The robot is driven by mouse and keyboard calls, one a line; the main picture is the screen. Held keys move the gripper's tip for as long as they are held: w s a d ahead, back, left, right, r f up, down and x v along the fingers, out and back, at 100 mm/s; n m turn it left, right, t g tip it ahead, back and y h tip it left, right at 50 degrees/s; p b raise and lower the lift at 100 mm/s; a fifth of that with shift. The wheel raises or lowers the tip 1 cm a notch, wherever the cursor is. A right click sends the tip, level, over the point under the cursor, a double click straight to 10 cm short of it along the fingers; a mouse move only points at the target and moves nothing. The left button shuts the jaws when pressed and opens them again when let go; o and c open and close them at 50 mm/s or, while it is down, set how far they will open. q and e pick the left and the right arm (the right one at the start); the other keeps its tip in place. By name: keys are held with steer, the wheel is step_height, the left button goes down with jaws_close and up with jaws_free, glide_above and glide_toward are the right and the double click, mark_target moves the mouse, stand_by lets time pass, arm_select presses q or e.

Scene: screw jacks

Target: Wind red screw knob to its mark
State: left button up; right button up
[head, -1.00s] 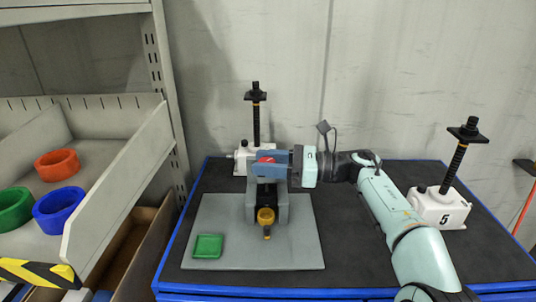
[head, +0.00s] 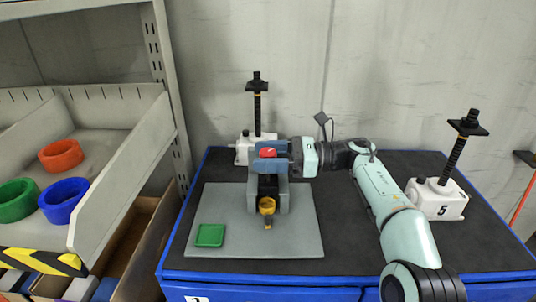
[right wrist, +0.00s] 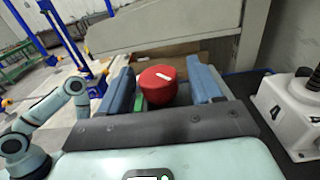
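The red screw knob (head: 268,153) tops a small grey jack on a grey base plate (head: 222,197). It has a white line on top, seen in the right wrist view (right wrist: 158,84). My right gripper (head: 271,158) comes in from the right, its two blue fingers on either side of the knob. In the right wrist view the fingers stand apart, with gaps to the knob, so it is open around it. An orange-yellow part (head: 267,206) sits at the front of the jack. The mark cannot be made out. My left gripper is not in view.
A green square tray (head: 210,235) lies on the plate's front left. White screw jacks stand at the back (head: 243,150) and at the right (head: 437,199) on the dark-topped bench. The bench's front right is crossed by my arm.

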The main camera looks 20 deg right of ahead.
steer(key=shift+r, duration=0.1)
steer(key=v, duration=1.3)
steer(key=shift+s+d, duration=0.15)
steer(key=shift+d, duration=0.05)
